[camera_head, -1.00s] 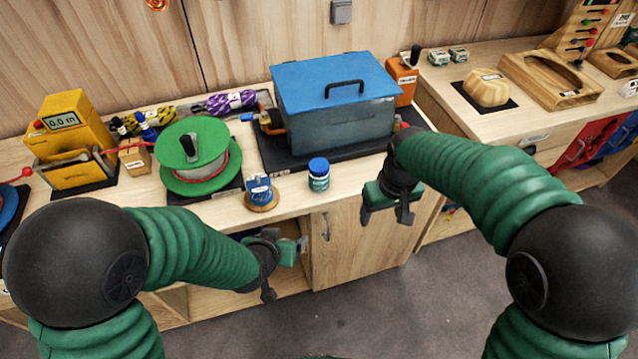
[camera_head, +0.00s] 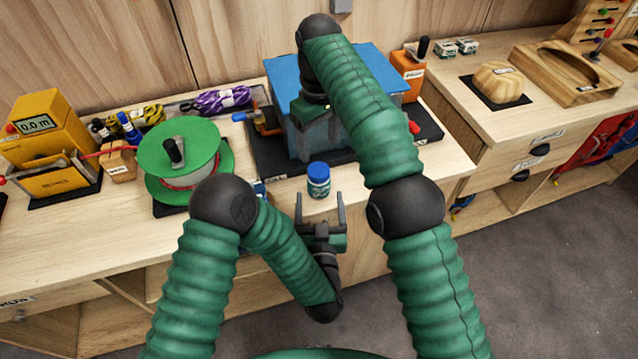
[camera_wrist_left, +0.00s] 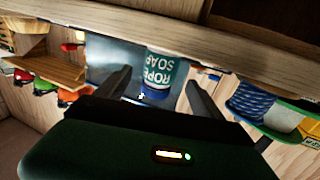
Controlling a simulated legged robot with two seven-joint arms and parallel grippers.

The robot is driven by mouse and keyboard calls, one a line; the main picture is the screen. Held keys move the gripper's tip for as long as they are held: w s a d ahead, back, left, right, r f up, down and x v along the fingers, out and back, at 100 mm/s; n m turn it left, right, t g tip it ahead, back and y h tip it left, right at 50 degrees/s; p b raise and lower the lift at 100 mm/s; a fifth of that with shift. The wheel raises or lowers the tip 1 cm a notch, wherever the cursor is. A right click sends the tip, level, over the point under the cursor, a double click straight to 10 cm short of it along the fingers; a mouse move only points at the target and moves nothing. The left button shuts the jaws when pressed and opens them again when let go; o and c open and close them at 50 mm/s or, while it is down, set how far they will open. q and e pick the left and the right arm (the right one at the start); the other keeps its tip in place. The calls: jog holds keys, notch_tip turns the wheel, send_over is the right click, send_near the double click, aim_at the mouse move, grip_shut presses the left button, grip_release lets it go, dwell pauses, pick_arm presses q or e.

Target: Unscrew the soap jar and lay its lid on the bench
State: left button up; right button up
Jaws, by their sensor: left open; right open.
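The soap jar (camera_head: 319,188) stands upright on the bench, in front of the blue-lidded tank, with its blue lid (camera_head: 319,171) on. My left gripper (camera_head: 319,200) is open at the bench's front edge, its fingers pointing toward the jar, one to each side of its line. In the left wrist view the jar (camera_wrist_left: 165,70), labelled ROPE SOAP, appears upside down between the open fingers (camera_wrist_left: 159,77); contact cannot be seen. My right gripper (camera_head: 314,112) is open above and behind the jar, in front of the tank; its fingers are partly hard to make out.
The tank (camera_head: 372,62) on its dark mat stands behind, partly hidden by my right arm. A green spool (camera_head: 180,150) is left of the jar. A blue item beside the spool is mostly hidden by my left arm. Bench space right of the jar (camera_head: 352,182) is clear.

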aim_at(318, 170)
pick_arm(q)
jog(key=w, duration=1)
jog(key=shift+w+a, duration=0.1)
jog(key=shift+a, duration=0.05)
jog(key=shift+c, duration=0.5)
grip_shut()
